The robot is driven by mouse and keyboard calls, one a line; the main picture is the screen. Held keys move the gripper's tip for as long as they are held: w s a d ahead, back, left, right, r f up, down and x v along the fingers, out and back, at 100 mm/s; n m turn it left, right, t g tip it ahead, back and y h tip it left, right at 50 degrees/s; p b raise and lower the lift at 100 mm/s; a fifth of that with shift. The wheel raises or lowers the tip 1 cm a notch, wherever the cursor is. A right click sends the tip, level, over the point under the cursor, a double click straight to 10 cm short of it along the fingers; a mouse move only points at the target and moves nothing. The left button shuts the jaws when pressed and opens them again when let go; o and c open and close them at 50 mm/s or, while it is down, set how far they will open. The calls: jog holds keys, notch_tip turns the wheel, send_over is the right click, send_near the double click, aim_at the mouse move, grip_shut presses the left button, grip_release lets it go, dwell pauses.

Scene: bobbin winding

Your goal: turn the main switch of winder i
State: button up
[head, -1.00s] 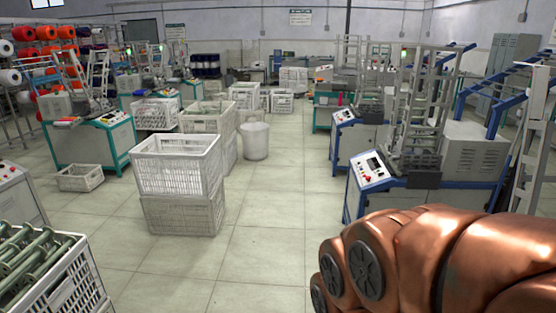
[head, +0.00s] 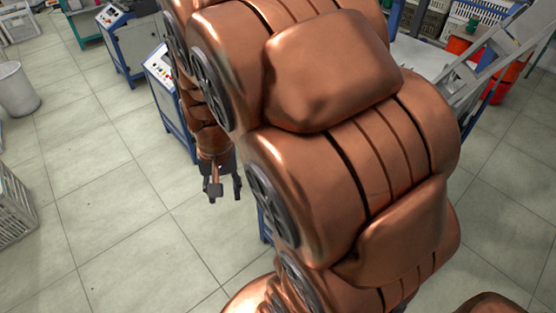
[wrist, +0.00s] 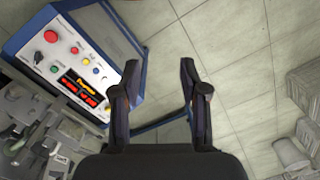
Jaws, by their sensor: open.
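A winder's white control panel (wrist: 75,62) in a blue frame is at the upper left of the wrist view. It bears a large red button (wrist: 50,36), a small dark knob (wrist: 38,57), several coloured buttons and a lit display (wrist: 82,90). The labels are too small to read, so I cannot tell which winder this is or be sure which control is the main switch. In the head view, my arm hides most of a winder; part of its panel (head: 158,66) shows. My gripper (head: 224,192) is open and empty, apart from the panel; it also shows in the wrist view (wrist: 160,72).
Another blue-framed winder (head: 118,40) stands farther back in the head view. A white bin (head: 18,90) and a grey crate (head: 12,205) are at the left. Bare tiled floor (head: 110,210) lies between them and my arm.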

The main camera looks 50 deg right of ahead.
jog(key=w+d+f+m+t, duration=0.1)
jog(key=w+d+f+m, duration=0.35)
jog(key=d, duration=0.35)
jog(key=w+d+f+m+h, duration=0.1)
jog(key=w+d+f+m, duration=0.35)
jog(key=d, duration=0.35)
jog(key=w+d+f+m+t, duration=0.1)
jog(key=w+d+f+m, duration=0.3)
jog(key=d, duration=0.3)
jog(key=shift+w+d+f+m+h+p, duration=0.15)
jog(key=shift+w+d+f+m+p, duration=0.4)
jog(key=shift+d+f, duration=1.9)
jog(key=shift+w+d+f+m+h+p, duration=0.25)
jog(key=shift+d+f+m+p, duration=0.5)
jog(key=shift+d+f, duration=1.7)
jog(key=shift+w+d+f+m+h+p, duration=0.1)
jog(key=shift+w+d+f+m+p, duration=0.65)
jog(key=shift+f, duration=2.9)
jog(key=shift+s+d+b, duration=0.3)
jog(key=shift+d, duration=0.15)
grip_shut()
jog(key=shift+a, duration=0.1)
